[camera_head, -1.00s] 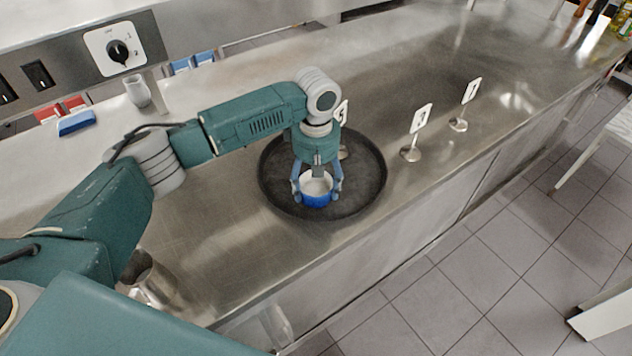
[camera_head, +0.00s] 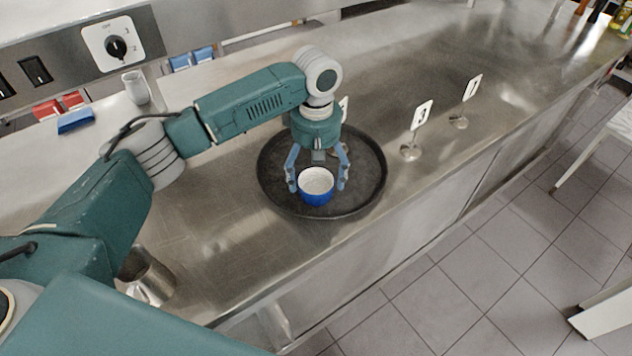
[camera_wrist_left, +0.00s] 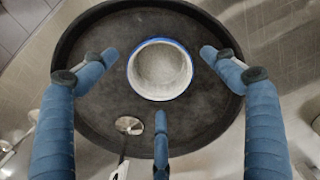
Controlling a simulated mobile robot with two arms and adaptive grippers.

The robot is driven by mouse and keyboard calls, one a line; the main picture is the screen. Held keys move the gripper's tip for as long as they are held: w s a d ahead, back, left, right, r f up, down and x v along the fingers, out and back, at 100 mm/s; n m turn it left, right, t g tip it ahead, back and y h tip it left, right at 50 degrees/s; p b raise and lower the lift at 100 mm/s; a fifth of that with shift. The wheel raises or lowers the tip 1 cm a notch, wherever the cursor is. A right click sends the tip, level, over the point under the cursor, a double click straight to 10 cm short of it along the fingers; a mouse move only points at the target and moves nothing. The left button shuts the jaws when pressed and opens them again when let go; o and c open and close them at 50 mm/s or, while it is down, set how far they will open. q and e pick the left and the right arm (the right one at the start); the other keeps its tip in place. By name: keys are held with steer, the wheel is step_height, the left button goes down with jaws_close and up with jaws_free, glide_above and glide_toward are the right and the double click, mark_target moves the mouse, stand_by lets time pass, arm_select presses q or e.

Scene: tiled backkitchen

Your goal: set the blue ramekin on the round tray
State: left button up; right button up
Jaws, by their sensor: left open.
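The blue ramekin (camera_head: 316,188), with a pale inside, stands upright on the dark round tray (camera_head: 367,192), on the part nearer the counter's front edge. It also shows in the left wrist view (camera_wrist_left: 160,70), inside the tray's rim (camera_wrist_left: 66,45). My left gripper (camera_head: 317,182) is above the tray with its blue fingers spread around the ramekin. In the left wrist view the open fingers (camera_wrist_left: 160,75) stand apart from the ramekin, with gaps on both sides. My right gripper is not in view.
A number stand rests on the tray, seen in the left wrist view (camera_wrist_left: 130,125). Two more number stands (camera_head: 411,151) (camera_head: 459,121) are right of the tray. A metal cup (camera_head: 150,278) stands near my left arm. A white jug (camera_head: 136,88) and a blue block (camera_head: 75,121) are at back left.

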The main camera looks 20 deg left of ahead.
mark_target(316, 190)
arm_select(q)
step_height(316, 190, up, 9)
steer(key=b, duration=0.1)
steer(key=shift+b, duration=0.3)
steer(key=shift+f, duration=0.1)
